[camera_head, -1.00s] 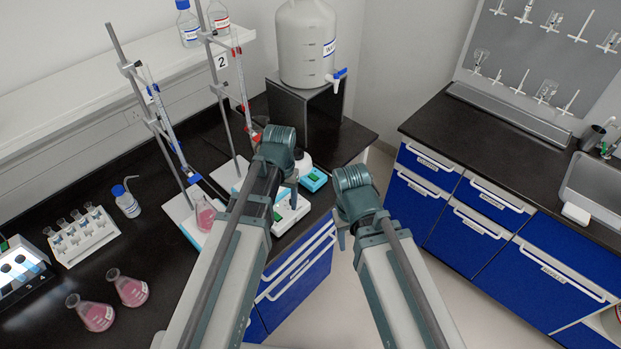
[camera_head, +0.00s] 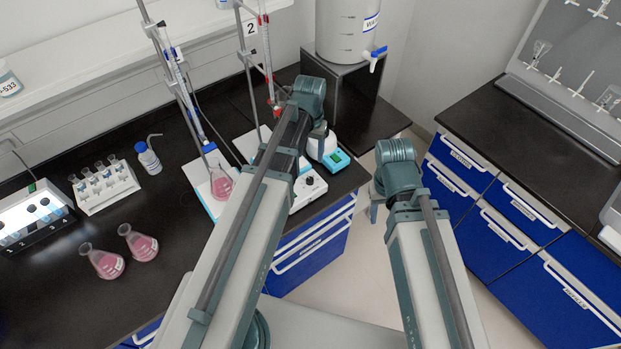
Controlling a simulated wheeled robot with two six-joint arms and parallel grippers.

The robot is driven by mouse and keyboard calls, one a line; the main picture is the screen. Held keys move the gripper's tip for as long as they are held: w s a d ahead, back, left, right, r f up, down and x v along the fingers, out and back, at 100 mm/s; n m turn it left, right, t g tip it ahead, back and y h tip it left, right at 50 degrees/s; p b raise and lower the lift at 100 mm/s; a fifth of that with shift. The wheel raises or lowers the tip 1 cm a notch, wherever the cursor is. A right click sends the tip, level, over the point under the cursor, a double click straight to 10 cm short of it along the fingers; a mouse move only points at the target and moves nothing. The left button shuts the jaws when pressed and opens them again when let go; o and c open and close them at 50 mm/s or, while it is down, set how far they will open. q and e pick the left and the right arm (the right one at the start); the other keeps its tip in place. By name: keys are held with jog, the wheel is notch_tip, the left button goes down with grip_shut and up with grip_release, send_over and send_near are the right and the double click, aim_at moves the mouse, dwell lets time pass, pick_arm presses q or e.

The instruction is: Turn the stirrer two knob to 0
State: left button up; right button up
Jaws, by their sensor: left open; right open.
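A white stirrer with dark knobs (camera_head: 309,182) stands at the bench's front edge, below the stand beside the "2" label. My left arm covers much of it, and the knob's setting is too small to read. My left gripper (camera_head: 318,138) is open and empty above and behind the knobs, partly hidden by its own wrist. My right gripper (camera_head: 374,205) is open and empty, to the right of the bench edge over the floor gap, apart from the stirrer. Its fingers are mostly hidden by its wrist.
A flask of pink liquid (camera_head: 222,187) sits under the left burette. Two more pink flasks (camera_head: 103,262) and a tube rack (camera_head: 104,190) stand left. A large white container (camera_head: 342,32) stands on a dark box.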

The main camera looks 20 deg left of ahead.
aim_at(310, 179)
pick_arm(q)
notch_tip(310, 179, down, 12)
jog(key=b, duration=1.1)
jog(key=shift+c, duration=0.2)
grip_shut()
